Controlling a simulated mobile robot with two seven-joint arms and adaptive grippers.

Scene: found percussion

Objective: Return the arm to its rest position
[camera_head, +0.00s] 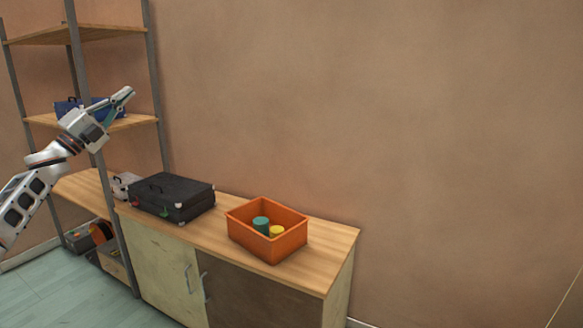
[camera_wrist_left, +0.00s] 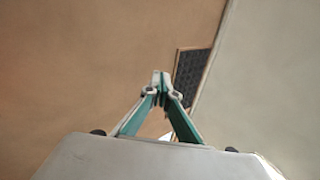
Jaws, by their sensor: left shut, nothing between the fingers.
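My left arm comes in from the left in the head view. My left gripper (camera_head: 124,97) is raised in front of the metal-and-wood shelf unit, above the level of the cabinet top, and points up and to the right. It is shut and empty. My right gripper is not in view.
A wooden-topped cabinet (camera_head: 335,244) carries an orange bin (camera_head: 288,244) with a teal and a yellow piece inside, and a black case (camera_head: 172,195). A blue case (camera_head: 70,106) lies on the shelf (camera_head: 135,121) behind my gripper. The wall to the right is bare.

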